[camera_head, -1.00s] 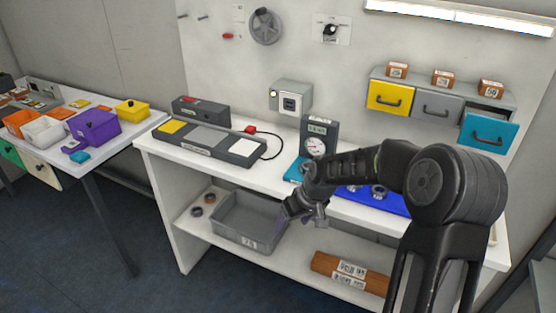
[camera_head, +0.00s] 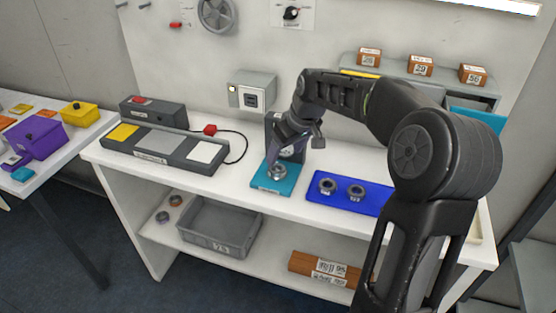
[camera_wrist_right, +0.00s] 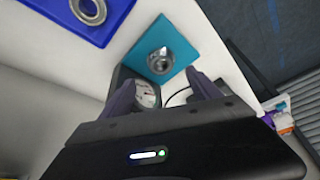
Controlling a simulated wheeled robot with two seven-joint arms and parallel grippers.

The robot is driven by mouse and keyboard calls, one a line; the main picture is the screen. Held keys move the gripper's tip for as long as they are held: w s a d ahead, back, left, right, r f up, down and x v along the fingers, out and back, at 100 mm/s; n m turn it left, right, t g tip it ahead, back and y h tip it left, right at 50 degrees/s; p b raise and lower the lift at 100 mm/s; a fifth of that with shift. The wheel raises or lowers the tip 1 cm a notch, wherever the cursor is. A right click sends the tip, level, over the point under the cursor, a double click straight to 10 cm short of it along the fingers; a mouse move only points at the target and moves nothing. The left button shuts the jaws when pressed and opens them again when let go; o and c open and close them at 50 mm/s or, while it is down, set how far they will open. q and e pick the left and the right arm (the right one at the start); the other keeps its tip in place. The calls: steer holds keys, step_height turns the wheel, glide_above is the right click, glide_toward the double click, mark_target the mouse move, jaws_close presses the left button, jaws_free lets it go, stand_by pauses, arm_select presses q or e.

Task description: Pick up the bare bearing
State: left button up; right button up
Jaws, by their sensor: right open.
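A bare metal bearing (camera_head: 277,172) sits on the teal base (camera_head: 272,187) of the dial gauge stand; it also shows in the right wrist view (camera_wrist_right: 161,60). My right gripper (camera_head: 275,160) is over the teal base, close above the bearing. In the right wrist view its fingers (camera_wrist_right: 165,92) are apart with nothing between them. The gauge dial is partly hidden behind the gripper. My left gripper is out of view.
A grey panel with yellow, grey and white pads (camera_head: 160,143) lies left of the stand. A grey bin (camera_head: 222,227) and wooden blocks (camera_head: 325,268) are on the lower shelf.

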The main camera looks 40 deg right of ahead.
mark_target(278, 168)
steer(key=shift+x, duration=1.05)
steer(key=shift+a, duration=0.1)
steer(key=shift+f, duration=0.1)
steer(key=p+x, duration=0.2)
steer(key=x, duration=0.2)
steer(key=shift+w+f, duration=0.2)
steer(key=shift+f, duration=0.3)
steer(key=shift+c, duration=0.3)
